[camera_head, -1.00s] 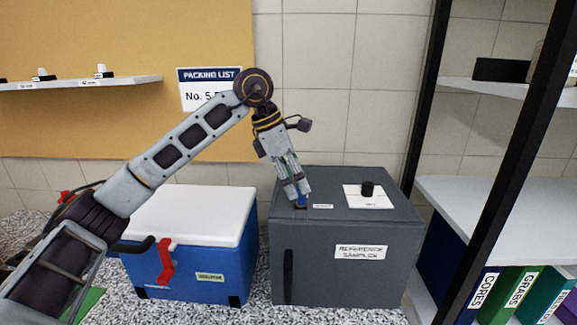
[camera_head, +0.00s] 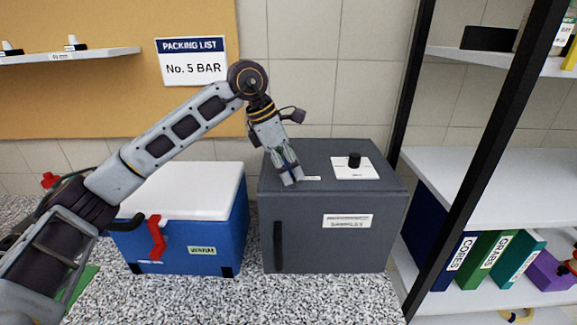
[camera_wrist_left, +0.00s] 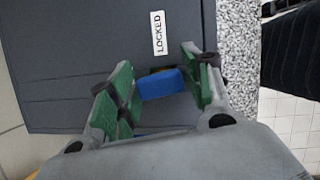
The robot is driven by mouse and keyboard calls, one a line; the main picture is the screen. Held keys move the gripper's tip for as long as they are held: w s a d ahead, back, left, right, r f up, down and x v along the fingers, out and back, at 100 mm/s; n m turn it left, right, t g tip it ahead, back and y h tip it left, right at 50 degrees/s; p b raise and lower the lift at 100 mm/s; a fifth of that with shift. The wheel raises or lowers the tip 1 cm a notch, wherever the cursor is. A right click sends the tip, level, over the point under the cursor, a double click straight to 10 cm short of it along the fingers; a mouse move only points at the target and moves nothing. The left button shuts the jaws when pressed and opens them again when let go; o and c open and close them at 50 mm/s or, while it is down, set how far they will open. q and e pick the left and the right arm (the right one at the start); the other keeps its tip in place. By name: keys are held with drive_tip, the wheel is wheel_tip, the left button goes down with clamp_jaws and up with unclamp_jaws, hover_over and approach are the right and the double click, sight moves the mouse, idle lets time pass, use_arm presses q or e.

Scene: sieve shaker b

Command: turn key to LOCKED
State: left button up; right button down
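The grey box (camera_head: 330,232) stands on the counter. Near the front left of its top is a small white label (camera_head: 311,178); in the left wrist view the label (camera_wrist_left: 158,33) reads LOCKED. The blue key (camera_wrist_left: 160,84) is beside this label, mostly hidden by the fingers in the head view. My left gripper (camera_head: 291,181) reaches down over it. In the left wrist view its green-padded fingers (camera_wrist_left: 161,82) lie close against both ends of the key and look shut on it. Which way the key points is not clear. My right gripper is out of view.
A black knob (camera_head: 354,160) on a white plate stands farther right on the box top. A blue cooler (camera_head: 190,232) with a white lid is to the left. A shelf unit (camera_head: 470,175) with several binders is to the right. Speckled counter (camera_head: 300,300) is clear in front.

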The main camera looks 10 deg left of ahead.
use_arm(q)
drive_tip(key=c, duration=0.6)
drive_tip(key=shift+m, duration=0.3)
drive_tip(key=shift+m+g+h+p, duration=0.3)
drive_tip(key=shift+m+g+p, duration=0.1)
drive_tip(key=shift+m, duration=0.3)
drive_tip(key=shift+m+g+p, duration=0.5)
drive_tip(key=shift+m+g, duration=0.1)
drive_tip(key=shift+m, duration=1)
drive_tip(key=shift+m+g+p, duration=0.7)
drive_tip(key=shift+m+g, duration=0.2)
drive_tip(key=shift+m, duration=1.5)
